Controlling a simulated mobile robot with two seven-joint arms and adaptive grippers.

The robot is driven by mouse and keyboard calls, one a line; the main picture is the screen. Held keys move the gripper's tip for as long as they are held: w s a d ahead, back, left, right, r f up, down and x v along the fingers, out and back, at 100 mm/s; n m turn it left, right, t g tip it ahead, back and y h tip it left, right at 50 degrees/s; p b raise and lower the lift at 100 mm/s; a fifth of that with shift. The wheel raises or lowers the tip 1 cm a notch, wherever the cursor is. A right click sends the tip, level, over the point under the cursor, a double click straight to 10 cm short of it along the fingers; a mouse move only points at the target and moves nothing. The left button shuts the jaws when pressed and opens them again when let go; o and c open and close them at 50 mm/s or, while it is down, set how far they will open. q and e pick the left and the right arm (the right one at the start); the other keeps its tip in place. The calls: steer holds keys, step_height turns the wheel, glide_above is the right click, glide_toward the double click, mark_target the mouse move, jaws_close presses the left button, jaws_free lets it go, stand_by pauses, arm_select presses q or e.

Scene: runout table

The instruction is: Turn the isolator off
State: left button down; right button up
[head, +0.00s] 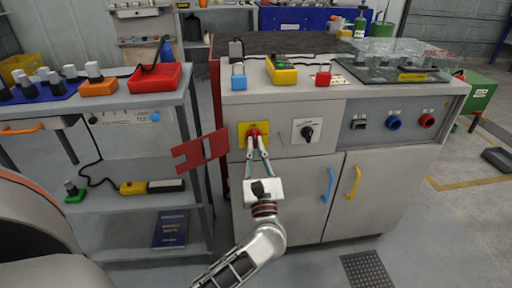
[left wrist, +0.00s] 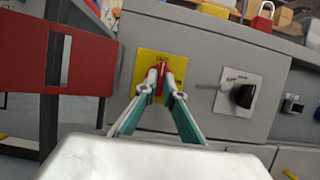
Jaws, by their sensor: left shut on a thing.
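The isolator is a red rotary handle (left wrist: 160,80) on a yellow plate (head: 244,130), set in the grey cabinet front. My left gripper (head: 257,136) reaches it from the front, its two fingers closed on the red handle. In the left wrist view the yellow plate (left wrist: 142,72) shows around the fingertips (left wrist: 164,72), and the red handle stands roughly upright between them. The fingers hide part of the handle and the lower plate, and I cannot read its markings. My right gripper is not in view.
A black rotary switch (head: 307,132) on a white plate sits right of the isolator. A red slotted plate (head: 190,155) juts out at its left. A blue padlock (head: 238,77) and a red padlock (head: 323,76) stand on the cabinet top. A shelf (head: 135,100) stands left.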

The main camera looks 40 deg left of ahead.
arm_select(q)
steer(key=c, duration=2.2)
jaws_free()
steer(key=shift+o, duration=0.2)
steer(key=shift+d+f, duration=0.1)
steer(key=shift+s+d+f, duration=0.1)
steer(key=shift+s+d, duration=0.05)
steer(key=shift+s, duration=0.1)
steer(key=s+d, duration=0.8)
steer(key=d, duration=0.1)
steer(key=shift+d, duration=0.25)
